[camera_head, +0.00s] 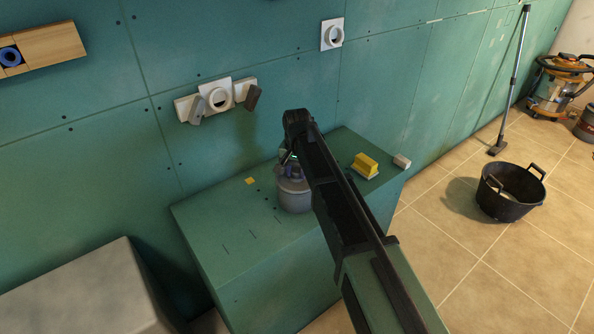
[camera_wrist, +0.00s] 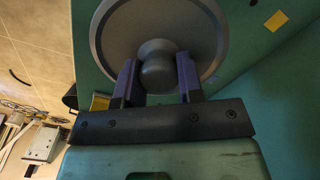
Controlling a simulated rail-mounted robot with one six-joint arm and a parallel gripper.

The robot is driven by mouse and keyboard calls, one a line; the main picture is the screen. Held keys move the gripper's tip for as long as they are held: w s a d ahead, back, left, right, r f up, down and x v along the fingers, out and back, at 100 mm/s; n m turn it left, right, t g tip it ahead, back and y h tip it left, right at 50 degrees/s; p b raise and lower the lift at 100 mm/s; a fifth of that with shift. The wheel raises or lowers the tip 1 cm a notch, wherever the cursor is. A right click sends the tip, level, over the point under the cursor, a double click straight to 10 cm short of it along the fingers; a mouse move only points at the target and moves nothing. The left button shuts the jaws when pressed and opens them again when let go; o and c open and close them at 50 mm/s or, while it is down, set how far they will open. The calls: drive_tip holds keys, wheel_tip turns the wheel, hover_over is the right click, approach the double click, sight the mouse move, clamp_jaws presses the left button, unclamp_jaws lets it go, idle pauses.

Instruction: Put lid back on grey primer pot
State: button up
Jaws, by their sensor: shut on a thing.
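The grey primer pot (camera_head: 295,201) stands upright on the green plasterboard box, partly hidden behind my arm in the head view. The round grey lid (camera_wrist: 205,38) fills the top of the wrist view, with a dark knob (camera_wrist: 157,73) at its middle. My gripper (camera_wrist: 158,78) has its two purple fingers on either side of the knob and is shut on it. In the head view my gripper (camera_head: 290,168) is at the top of the pot. My arm covers much of the lid there, and I cannot tell whether the lid is seated on the rim.
White fittings (camera_head: 217,97) are on the wall behind. A black bucket (camera_head: 508,195) stands on the floor at right.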

idle(0.4)
drive_tip(key=o, duration=1.5)
wheel_tip(320, 180, up, 7)
drive_tip(key=p, duration=0.7)
clamp_jaws()
idle(0.7)
